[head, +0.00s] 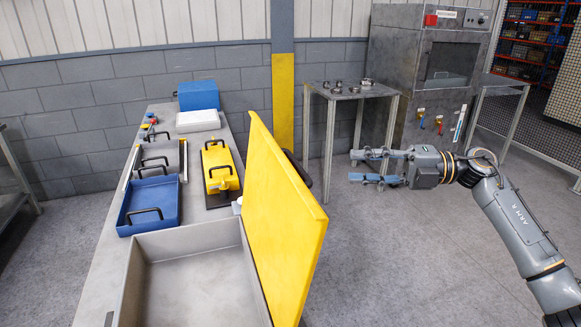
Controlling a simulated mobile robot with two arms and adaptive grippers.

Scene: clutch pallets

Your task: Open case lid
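The grey case (190,240) stands at the near end of the long table, and the visible part of its inside is empty. Its yellow lid (285,235) is swung up along the right side and leans outward to the right. My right gripper (358,167) is to the right of the lid, apart from it. Its two fingers point left, spread with nothing between them. My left gripper is out of view. The lid hides the table's right edge behind it.
On the long table (103,265) are a blue tray (168,190) with black handles, a yellow device (222,160), a white block (198,120) and a blue box (198,95). A small metal table (345,93) holds round parts near a grey machine (420,80). Open floor lies right of the lid.

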